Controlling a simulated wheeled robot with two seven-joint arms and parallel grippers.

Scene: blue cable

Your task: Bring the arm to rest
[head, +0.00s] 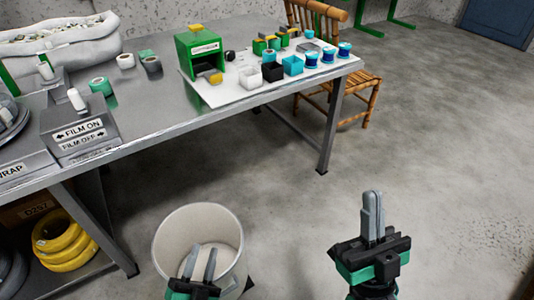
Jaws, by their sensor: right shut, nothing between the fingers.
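My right gripper (373,212) points up over bare floor at the lower right, clear of the table. Its two grey fingers are together with nothing between them. My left gripper (200,262) is at the bottom, in front of the white bin, with its fingers apart and no object seen between them. Several blue spools (327,54) stand on the white board (225,93) at the table's far right end. No loose blue cable can be made out.
The metal table (160,112) runs across the upper left. The round white bin (168,238) stands below it, overlapped by my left gripper. Yellow coils (62,240) lie on the lower shelf. A wooden chair (368,92) stands behind the table end. The floor at right is free.

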